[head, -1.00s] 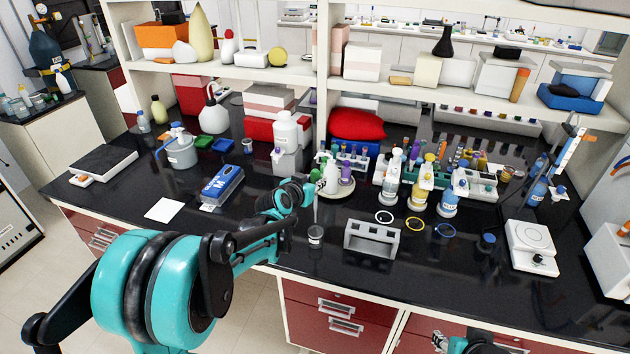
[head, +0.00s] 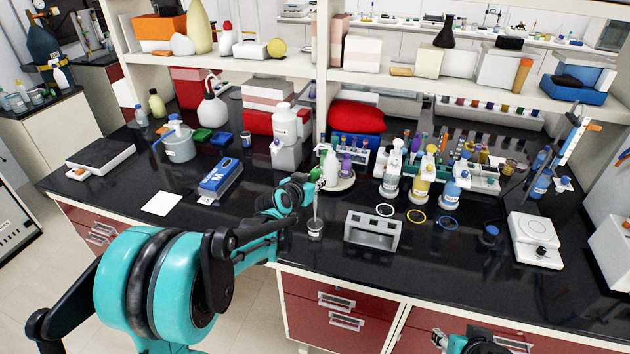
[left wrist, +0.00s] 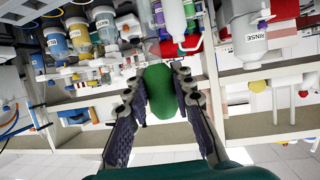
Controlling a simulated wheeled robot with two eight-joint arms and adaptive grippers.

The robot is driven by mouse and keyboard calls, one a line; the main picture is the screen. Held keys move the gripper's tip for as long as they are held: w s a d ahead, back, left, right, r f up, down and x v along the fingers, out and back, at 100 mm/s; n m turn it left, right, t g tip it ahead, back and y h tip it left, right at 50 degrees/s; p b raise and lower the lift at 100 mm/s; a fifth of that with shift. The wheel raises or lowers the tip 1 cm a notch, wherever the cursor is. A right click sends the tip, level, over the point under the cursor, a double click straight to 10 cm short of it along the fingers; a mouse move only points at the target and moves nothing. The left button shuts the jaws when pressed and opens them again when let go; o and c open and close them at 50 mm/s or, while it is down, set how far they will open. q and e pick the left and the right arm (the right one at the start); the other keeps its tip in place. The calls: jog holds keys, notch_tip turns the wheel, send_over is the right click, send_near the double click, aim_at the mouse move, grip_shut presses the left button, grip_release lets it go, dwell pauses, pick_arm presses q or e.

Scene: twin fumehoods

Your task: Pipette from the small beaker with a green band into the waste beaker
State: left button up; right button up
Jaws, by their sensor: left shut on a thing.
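My left gripper (head: 318,184) is shut on a pipette with a green bulb; the green bulb (left wrist: 161,91) shows between the fingers in the left wrist view. The thin pipette stem (head: 316,204) points straight down in the head view. Its lower end is at the mouth of a small clear beaker (head: 315,231) near the bench's front edge; I cannot tell how far inside it is. This beaker has a pale label, too small to read, and no green band that I can make out. My right gripper (head: 440,339) is low at the bottom edge, partly cut off.
A grey rack (head: 372,234) stands just right of the small beaker. White, yellow and blue rings (head: 447,222) lie behind it, before labelled bottles (head: 424,177). A round tray with bottles (head: 341,181) is close behind my left gripper. Bench to the left is partly clear.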

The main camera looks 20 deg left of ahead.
pick_arm(q)
jog(key=shift+f+b, duration=0.85)
jog(key=shift+f, duration=0.15)
jog(key=shift+c, duration=0.6)
grip_shut()
dwell(1.7)
jog(key=shift+r, duration=0.15)
